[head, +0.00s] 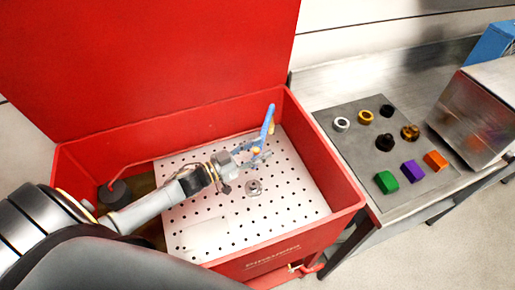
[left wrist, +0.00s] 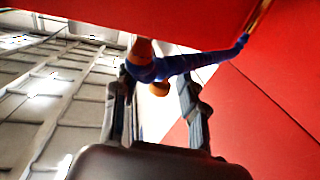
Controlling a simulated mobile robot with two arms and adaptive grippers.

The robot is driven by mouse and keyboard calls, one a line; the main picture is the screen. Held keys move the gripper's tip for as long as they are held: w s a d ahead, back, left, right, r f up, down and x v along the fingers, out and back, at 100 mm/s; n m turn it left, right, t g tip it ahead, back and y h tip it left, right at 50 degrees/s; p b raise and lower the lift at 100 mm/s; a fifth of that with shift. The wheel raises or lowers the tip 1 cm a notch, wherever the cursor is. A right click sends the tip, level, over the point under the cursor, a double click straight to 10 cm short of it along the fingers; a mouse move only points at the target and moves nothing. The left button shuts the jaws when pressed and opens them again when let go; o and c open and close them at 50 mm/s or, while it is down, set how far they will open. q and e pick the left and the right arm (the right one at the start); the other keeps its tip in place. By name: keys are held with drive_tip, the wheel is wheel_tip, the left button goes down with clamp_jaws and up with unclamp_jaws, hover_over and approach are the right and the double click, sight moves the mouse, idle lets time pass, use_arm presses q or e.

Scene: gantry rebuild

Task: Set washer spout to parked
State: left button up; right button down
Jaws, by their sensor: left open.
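The red parts washer (head: 85,165) stands with its lid up. Its spout (head: 267,127) is a blue tube with tan-orange joints, rising tilted near the back right of the basin. My left gripper (head: 257,158) is open, at the spout's lower end above the perforated shelf. In the left wrist view, the blue spout (left wrist: 190,64) crosses just beyond the two open fingers (left wrist: 158,105), and an orange joint (left wrist: 159,89) shows between them. I cannot tell whether a finger touches it. The spout's base is partly hidden by the gripper. My right gripper is not in view.
The perforated shelf (head: 210,215) holds a small metal part (head: 253,187). To the right, a steel bench has a grey mat (head: 358,150) with rings, dark parts and green, purple and orange blocks. A metal box (head: 480,112) stands beyond. The raised red lid (head: 150,60) blocks the back left.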

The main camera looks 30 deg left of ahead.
use_arm(q)
clamp_jaws()
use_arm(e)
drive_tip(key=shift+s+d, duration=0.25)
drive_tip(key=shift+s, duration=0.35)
